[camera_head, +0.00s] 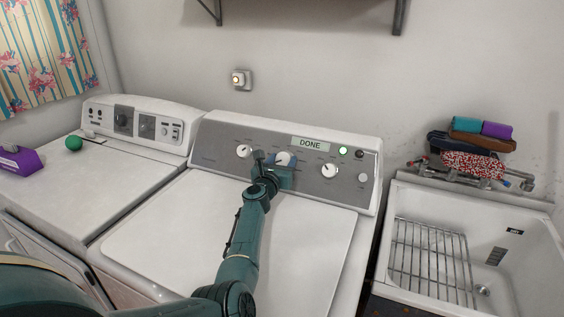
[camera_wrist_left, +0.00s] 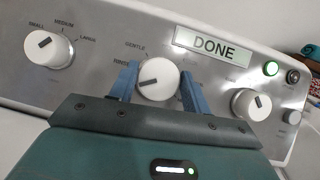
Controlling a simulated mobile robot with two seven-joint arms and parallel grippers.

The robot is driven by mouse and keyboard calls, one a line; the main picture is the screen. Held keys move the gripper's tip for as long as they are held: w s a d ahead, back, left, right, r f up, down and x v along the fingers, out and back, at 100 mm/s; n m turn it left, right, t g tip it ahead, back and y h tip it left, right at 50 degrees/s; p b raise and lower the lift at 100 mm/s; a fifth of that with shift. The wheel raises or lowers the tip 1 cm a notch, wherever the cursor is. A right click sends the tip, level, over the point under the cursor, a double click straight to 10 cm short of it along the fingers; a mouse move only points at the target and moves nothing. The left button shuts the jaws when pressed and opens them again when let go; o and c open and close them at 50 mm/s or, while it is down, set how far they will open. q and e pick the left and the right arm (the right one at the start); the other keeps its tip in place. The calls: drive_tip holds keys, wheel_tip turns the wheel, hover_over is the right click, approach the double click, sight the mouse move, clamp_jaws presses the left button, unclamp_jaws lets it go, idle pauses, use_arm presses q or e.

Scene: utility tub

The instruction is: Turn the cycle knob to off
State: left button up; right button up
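The cycle knob (camera_wrist_left: 158,80) is a round white dial in the middle of the washer's grey panel. Its dark mark points left and slightly down, below the printed words RINSE and GENTLE. In the head view the knob (camera_head: 283,158) shows just beyond my left gripper (camera_head: 275,162). The left gripper's blue fingers (camera_wrist_left: 158,86) stand apart on either side of the knob, with nothing held above the panel. Whether the fingertips touch it is hard to tell. Its off label cannot be made out. My right gripper is not in view.
The washer display (camera_head: 310,143) reads DONE, with a lit green button (camera_head: 343,150) beside it. Other knobs flank the cycle knob: a left knob (camera_head: 243,151) and a right knob (camera_head: 329,171). A dryer (camera_head: 120,185) stands left, a sink (camera_head: 515,265) right.

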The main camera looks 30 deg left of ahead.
use_arm(q)
drive_tip(key=c, duration=0.5)
drive_tip(key=shift+m, duration=0.3)
